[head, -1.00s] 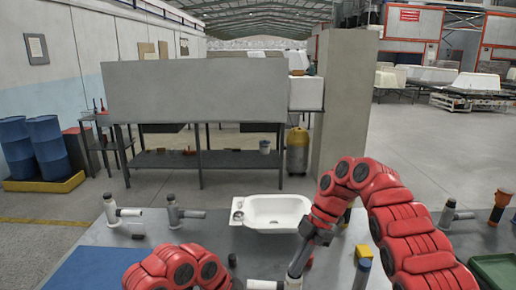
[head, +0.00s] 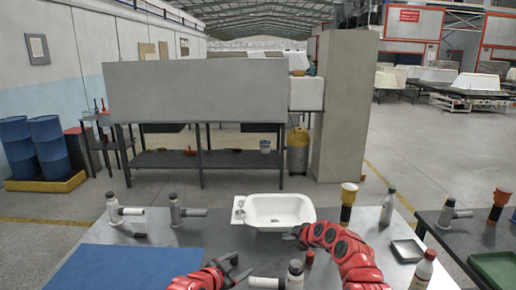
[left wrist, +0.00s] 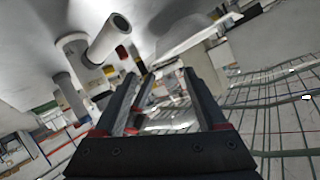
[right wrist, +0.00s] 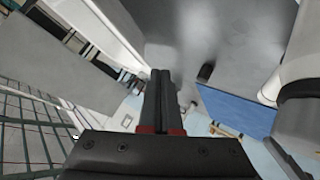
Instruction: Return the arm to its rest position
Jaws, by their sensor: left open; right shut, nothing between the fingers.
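My left gripper (head: 234,268) is at the front middle of the grey table, behind the near edge of the head view. Its fingers are apart and nothing is between them in the left wrist view (left wrist: 165,95). My right gripper (head: 296,237) is just in front of the white basin (head: 278,209); whether it touches the basin I cannot tell. In the right wrist view (right wrist: 160,78) its fingers are together and empty. Both red arms come in from the bottom of the head view.
A grey-topped white fitting (head: 295,274) stands between my arms. Two pipe fittings (head: 115,210) (head: 176,211) stand at the back left. A blue mat (head: 125,268) lies front left. A yellow-topped bottle (head: 348,203), a green-capped bottle (head: 387,206) and a grey tray (head: 407,250) are right.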

